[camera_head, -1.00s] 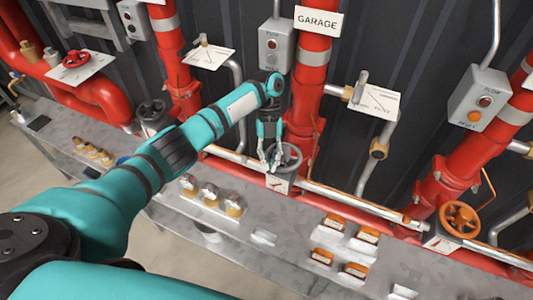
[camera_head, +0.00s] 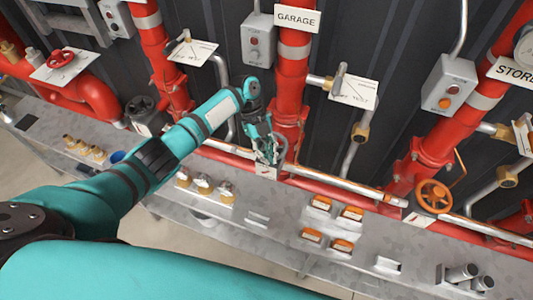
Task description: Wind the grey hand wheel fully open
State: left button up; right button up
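A grey hand wheel (camera_head: 283,148) sits on the pipe run below the GARAGE riser, above a small white tag. My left gripper (camera_head: 268,158) is at this wheel, pointing down, and covers its left and middle part. The fingers overlap the rim in the picture; whether they grip it or only touch it I cannot tell. A second, darker grey wheel (camera_head: 140,104) is on the pipe further left, away from the gripper. My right gripper is not in view.
A red wheel (camera_head: 61,59) is at the upper left and an orange wheel (camera_head: 433,195) at the right. The GARAGE riser (camera_head: 292,75) stands just behind my gripper. The grey bench (camera_head: 285,225) below holds brass fittings (camera_head: 203,184) and orange-topped blocks (camera_head: 320,203).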

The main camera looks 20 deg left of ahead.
pick_arm(q)
jog(key=shift+o, duration=1.2)
jog(key=a+m+y+b, duration=0.1)
jog(key=m+b, duration=0.1)
jog(key=b, duration=0.1)
jog(key=a+m+g+y+b, duration=0.1)
jog(key=a+m+b, duration=0.1)
jog(key=m+b, duration=0.1)
jog(key=a+m+g+y+b, duration=0.1)
jog(key=m+b, duration=0.2)
jog(key=shift+w+a+y, duration=0.3)
jog(key=shift+w+a, duration=0.05)
jog(key=shift+w, duration=0.05)
grip_shut()
